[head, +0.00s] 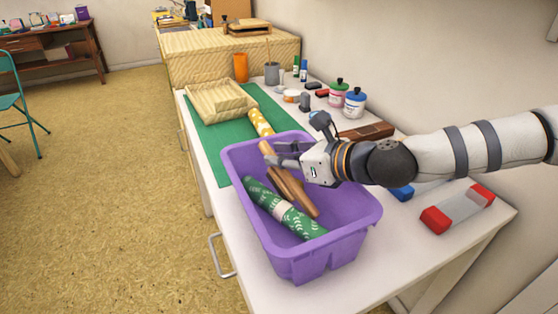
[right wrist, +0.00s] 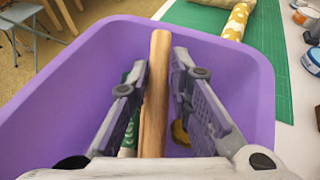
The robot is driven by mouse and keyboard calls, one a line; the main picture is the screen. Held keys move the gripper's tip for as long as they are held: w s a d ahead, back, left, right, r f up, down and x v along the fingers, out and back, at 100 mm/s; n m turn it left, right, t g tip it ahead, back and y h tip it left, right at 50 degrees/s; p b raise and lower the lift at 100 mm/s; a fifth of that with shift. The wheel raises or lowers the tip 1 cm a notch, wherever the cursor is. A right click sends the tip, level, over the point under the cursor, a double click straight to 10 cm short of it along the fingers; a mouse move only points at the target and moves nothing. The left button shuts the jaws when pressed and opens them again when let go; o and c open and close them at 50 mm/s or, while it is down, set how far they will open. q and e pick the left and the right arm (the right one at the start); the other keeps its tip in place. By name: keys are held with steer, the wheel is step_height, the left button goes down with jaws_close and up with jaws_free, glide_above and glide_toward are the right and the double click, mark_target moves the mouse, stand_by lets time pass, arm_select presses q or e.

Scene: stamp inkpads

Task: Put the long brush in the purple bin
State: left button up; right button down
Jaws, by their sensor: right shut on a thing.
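The purple bin (head: 345,228) stands on the near part of the white table. My right gripper (head: 275,155) is over the bin's opening, shut on the long brush (head: 293,192). The brush's brown wooden body slants down inside the bin, and its pale end shows at the fingers. In the right wrist view, the wooden handle (right wrist: 156,88) runs between the two fingers, with the purple bin wall (right wrist: 80,75) around them. Whether the brush touches the bin floor I cannot tell. My left gripper is not in view.
A green patterned roll (head: 285,212) lies in the bin. A yellow patterned roll (head: 261,122) lies on the green mat (head: 205,135) behind, near a woven tray (head: 220,100). Jars (head: 354,103) and a red-ended clear block (head: 458,209) stand to the right.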

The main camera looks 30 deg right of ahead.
steer(key=shift+f, duration=0.5)
steer(key=c, duration=1.4)
jaws_free()
steer(key=shift+r, duration=0.15)
steer(key=shift+c, duration=0.2)
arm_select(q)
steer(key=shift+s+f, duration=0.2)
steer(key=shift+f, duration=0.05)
arm_select(e)
steer(key=shift+r, duration=0.5)
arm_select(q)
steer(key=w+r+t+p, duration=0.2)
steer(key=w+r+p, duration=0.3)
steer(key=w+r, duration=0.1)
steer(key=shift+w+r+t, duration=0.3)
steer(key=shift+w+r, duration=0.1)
arm_select(e)
steer(key=v, duration=1.1)
steer(key=shift+s+d+f, duration=0.15)
steer(key=shift+s+d, duration=0.05)
steer(key=shift+s, duration=0.2)
